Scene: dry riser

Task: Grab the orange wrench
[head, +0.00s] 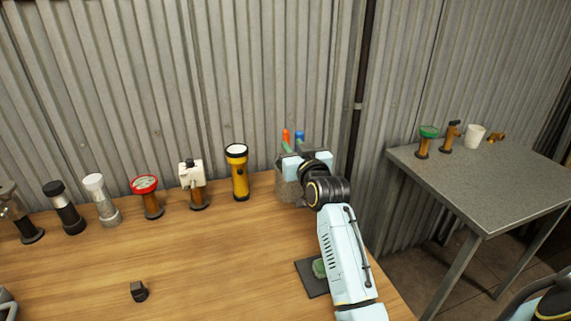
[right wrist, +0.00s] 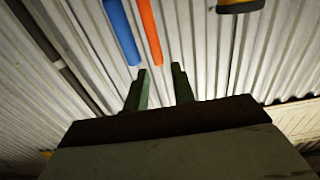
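The orange wrench (head: 286,135) shows as an upright orange handle above a grey container (head: 286,190) at the back right of the wooden table. A blue handle (head: 299,136) stands beside it. My right gripper (head: 292,149) is over the container, in front of the handles, and its arm hides part of it. In the right wrist view the green fingers (right wrist: 160,70) are apart. The orange handle (right wrist: 150,30) is beyond the tips, its near end between them in the picture. The blue handle (right wrist: 122,30) is left of it, near the left fingertip. My left gripper is not clearly visible.
A dark pad (head: 312,285) lies by my right forearm. A small black object (head: 139,291) lies in front. A grey table (head: 500,190) stands right, and corrugated wall is behind.

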